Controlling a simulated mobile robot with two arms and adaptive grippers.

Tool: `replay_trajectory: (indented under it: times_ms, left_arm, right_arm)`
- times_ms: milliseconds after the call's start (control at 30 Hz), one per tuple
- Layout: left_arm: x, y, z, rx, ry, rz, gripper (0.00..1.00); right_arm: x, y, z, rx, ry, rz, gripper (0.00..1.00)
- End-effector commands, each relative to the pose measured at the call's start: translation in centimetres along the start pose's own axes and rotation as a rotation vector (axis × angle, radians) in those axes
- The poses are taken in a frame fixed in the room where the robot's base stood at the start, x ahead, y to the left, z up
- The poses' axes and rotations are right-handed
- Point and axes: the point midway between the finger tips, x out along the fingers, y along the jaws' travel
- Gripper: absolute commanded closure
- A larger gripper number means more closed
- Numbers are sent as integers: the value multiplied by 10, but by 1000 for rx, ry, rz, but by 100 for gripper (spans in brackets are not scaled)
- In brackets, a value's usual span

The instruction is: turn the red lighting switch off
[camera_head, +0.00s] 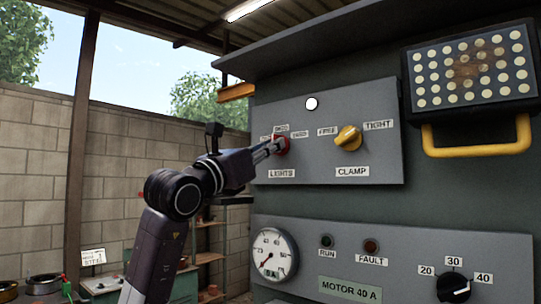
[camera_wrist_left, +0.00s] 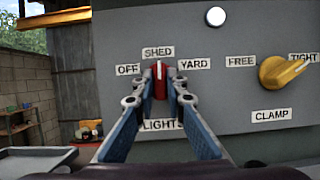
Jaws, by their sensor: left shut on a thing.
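The red lighting switch (camera_head: 282,145) is on the upper grey panel above the LIGHTS label (camera_head: 282,173). In the left wrist view the red knob (camera_wrist_left: 160,80) stands upright, its pale mark toward the SHED label (camera_wrist_left: 157,52). The OFF label (camera_wrist_left: 127,69) is to its left and the YARD label (camera_wrist_left: 194,64) to its right. My left gripper (camera_head: 273,148) reaches the switch from the left; its fingers (camera_wrist_left: 160,96) are shut on the knob from both sides. The fingers hide the knob's lower part. My right gripper is in neither view.
The yellow clamp knob (camera_head: 348,138) is to the right of the switch, turned toward TIGHT. A round white lamp (camera_head: 311,104) is above. A yellow handle (camera_head: 478,148) juts out at the right. A lower panel (camera_head: 400,250) carries a gauge (camera_head: 273,254) and a black dial (camera_head: 453,287).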

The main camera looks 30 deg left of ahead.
Motion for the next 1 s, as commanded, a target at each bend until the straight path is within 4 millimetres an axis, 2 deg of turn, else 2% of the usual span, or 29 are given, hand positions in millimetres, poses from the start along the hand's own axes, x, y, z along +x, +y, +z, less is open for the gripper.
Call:
replay_trajectory:
  times_ms: [100,400,1000]
  left_arm:
    - [-1,-2,0,-104,-5,41,100]
    - [0,-2,1,-370,-4,150,100]
    - [0,-2,5,-843,-6,350,100]
  right_arm:
    - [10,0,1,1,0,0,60]
    - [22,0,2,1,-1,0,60]
    - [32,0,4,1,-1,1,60]
